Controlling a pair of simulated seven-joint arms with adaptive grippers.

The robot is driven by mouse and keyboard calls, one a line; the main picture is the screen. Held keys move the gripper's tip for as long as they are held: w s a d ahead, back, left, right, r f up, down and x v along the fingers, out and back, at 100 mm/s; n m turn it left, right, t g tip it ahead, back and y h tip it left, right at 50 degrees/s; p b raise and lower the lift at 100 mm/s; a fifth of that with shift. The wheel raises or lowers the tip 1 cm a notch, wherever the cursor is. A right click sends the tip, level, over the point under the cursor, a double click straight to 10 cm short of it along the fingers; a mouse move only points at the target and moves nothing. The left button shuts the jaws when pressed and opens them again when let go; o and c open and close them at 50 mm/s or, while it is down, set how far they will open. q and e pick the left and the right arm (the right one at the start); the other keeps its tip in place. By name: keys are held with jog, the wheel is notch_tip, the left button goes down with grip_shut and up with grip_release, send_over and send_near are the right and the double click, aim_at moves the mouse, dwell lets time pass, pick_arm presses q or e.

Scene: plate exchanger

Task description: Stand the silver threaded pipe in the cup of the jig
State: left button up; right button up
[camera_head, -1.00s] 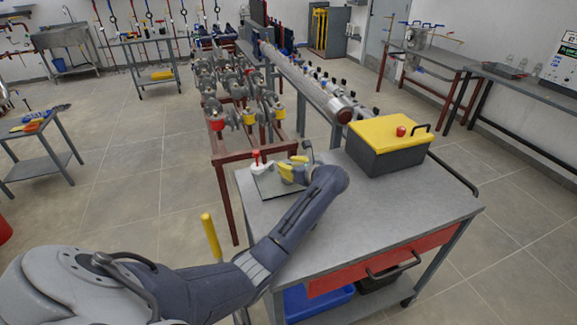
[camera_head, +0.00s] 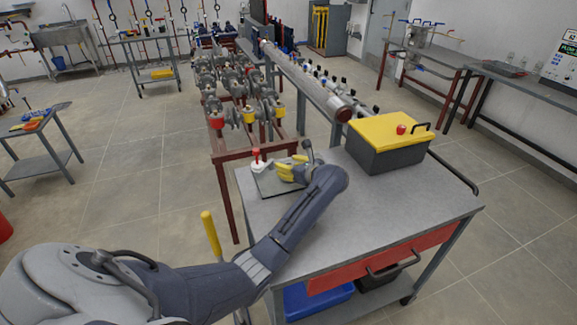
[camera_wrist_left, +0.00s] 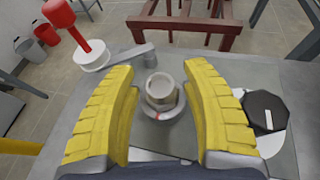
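My left gripper (camera_head: 290,172) is over the grey plate (camera_head: 268,185) on the cart top. In the left wrist view its two yellow fingers (camera_wrist_left: 162,105) are spread wide. Between them, apart from both, is a silver hollow round piece (camera_wrist_left: 161,90), seen nearly end-on, which looks like the pipe. In the head view the fingers hide the pipe. My right gripper is not in view.
A white round base with a red-topped post (camera_head: 257,161) stands left of the gripper. A dark octagonal piece (camera_wrist_left: 264,111) lies near the right finger. A black toolbox with a yellow lid (camera_head: 388,146) stands at the cart's back right. The cart's front is clear.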

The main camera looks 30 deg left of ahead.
pick_arm(q)
jog(key=shift+o, duration=0.9)
jog(key=v, duration=1.2)
jog(key=shift+a+r, duration=0.1)
